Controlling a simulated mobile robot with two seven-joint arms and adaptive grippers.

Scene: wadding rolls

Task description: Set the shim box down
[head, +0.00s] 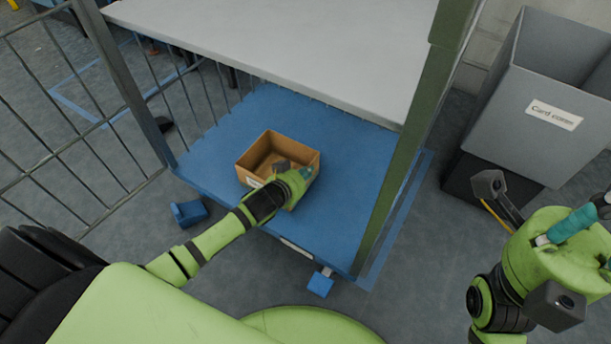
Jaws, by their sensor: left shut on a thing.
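The shim box (250,161), an open-topped tan box with a pale label on its front, is over the blue deck (346,178) of a cage trolley. It looks roughly level; I cannot tell whether its base touches the deck. My left gripper (301,176) is shut on the box at its front right side, and the hand hides that part of the wall and some of the inside.
A pale grey shelf (300,40) overhangs the back of the deck. A green post (405,150) stands to the right and a barred side (70,130) to the left. A grey bin (540,85) with a card label stands at right. Bare deck surrounds the box.

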